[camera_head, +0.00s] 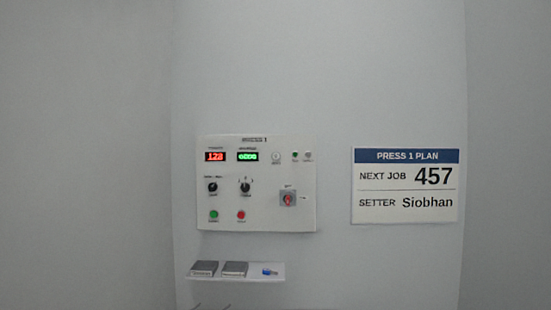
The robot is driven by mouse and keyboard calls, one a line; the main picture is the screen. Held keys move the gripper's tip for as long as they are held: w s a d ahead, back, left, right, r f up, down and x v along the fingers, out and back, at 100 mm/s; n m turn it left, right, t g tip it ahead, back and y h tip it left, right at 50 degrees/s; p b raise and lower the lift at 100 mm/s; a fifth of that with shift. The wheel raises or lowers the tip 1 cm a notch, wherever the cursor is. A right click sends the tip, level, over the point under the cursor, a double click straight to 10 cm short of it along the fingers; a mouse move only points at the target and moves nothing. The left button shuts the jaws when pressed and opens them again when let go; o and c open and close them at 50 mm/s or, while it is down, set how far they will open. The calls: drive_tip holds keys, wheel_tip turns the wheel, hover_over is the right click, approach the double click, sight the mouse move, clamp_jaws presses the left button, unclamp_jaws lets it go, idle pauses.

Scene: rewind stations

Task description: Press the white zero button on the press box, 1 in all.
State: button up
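The press box (265,208) is a white panel headed PRESS 1 on the pale wall, left of the picture's middle. A small round white button (276,157) sits in its top row, right of the green display; its label is too small to read surely. A red display (215,156) seems to read 123, and the green display (248,156) seems to read 6000. Two black knobs, a green button (213,215), a red button (241,215) and a red-handled rotary switch (288,198) are below. My gripper is not in view.
A white shelf (240,279) below the box holds two grey blocks (204,268) and a small blue item (269,271). A sign (406,186) on the right reads PRESS 1 PLAN, NEXT JOB 457, SETTER Siobhan. The space before the box looks clear.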

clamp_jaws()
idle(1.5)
